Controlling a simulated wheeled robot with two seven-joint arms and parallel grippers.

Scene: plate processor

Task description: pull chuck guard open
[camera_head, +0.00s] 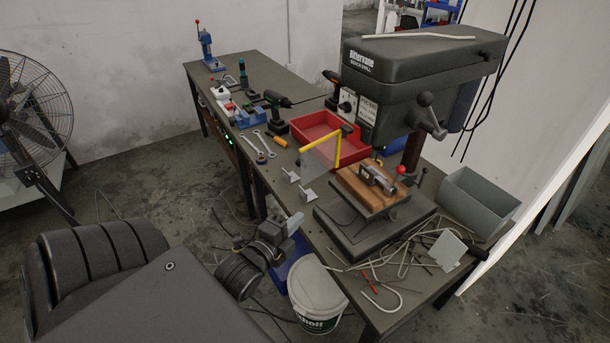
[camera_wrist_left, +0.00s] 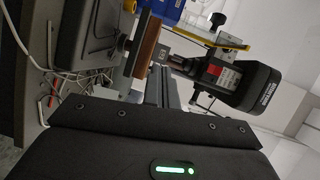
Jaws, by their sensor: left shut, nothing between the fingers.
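The drill press (camera_head: 410,75) stands on the workbench. Its chuck guard (camera_head: 322,158) is a clear panel with a yellow bar frame, hanging in front of the chuck area, above the left part of the press base. A yellow edge, which looks like the guard's (camera_wrist_left: 210,40), also shows in the left wrist view. My left gripper (camera_head: 294,222) is shut and empty, low at the bench's front edge. It is apart from the guard, below and left of it in the head view. My right gripper is not in view.
A wooden block with a metal vise (camera_head: 372,186) sits on the press base. A red tray (camera_head: 315,128) lies behind the guard. A grey bin (camera_head: 478,200) and loose wires (camera_head: 385,262) are at the right. A white bucket (camera_head: 316,293) stands below the front edge.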

